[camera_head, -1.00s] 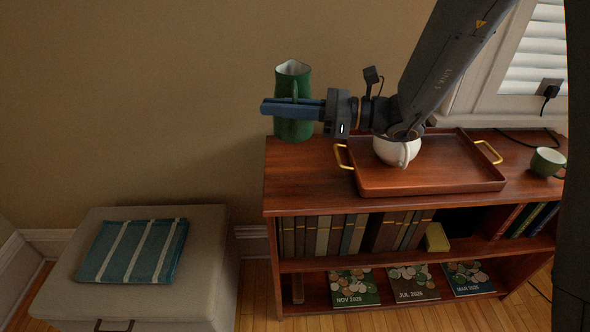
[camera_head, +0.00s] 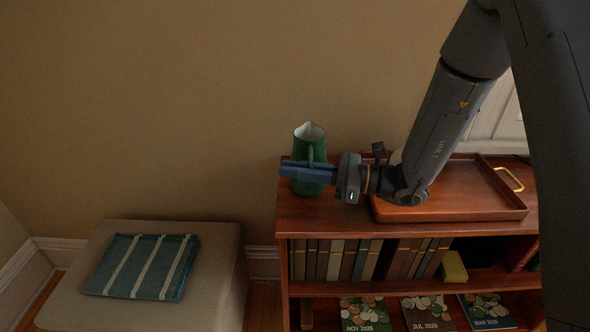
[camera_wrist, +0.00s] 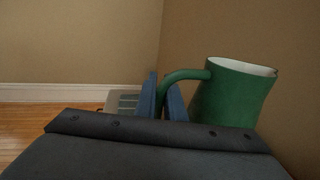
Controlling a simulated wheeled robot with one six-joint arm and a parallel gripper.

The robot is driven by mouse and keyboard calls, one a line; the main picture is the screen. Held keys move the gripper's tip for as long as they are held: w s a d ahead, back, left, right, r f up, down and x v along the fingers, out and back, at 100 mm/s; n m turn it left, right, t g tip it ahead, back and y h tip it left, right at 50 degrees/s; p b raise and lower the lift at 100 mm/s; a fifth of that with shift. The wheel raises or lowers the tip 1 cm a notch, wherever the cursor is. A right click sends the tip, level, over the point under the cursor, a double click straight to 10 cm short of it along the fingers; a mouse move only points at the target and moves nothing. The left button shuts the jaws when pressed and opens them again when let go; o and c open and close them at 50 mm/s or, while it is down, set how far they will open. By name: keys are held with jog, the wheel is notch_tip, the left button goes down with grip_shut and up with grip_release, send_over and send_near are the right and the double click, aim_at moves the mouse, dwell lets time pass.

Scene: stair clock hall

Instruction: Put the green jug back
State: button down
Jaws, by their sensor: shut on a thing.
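The green jug (camera_head: 309,150) is upright at the left end of the wooden bookcase's top (camera_head: 330,216). Its base is low over the wood; I cannot tell whether it touches. My gripper (camera_head: 284,171) reaches in from the right, with its blue fingers across the front of the jug. In the wrist view the fingers (camera_wrist: 164,98) are shut on the handle, and the jug's body (camera_wrist: 232,95) is to their right, with its pale inside showing at the rim. The fingers hide part of the handle.
A wooden tray (camera_head: 468,209) with a brass handle (camera_head: 509,179) is right of the jug, partly behind my arm. Books (camera_head: 335,260) and a yellow block (camera_head: 454,267) fill the shelf below. A cushioned bench (camera_head: 220,262) with a striped teal cloth (camera_head: 143,266) stands left.

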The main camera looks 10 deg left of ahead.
dwell(0.3)
jog(key=c, duration=1.8)
grip_release()
jog(key=shift+f, duration=0.15)
jog(key=shift+c, duration=0.2)
jog(key=d, duration=1.2)
jog(key=shift+w+b, duration=0.25)
jog(key=shift+b, duration=0.2)
jog(key=shift+s, duration=0.1)
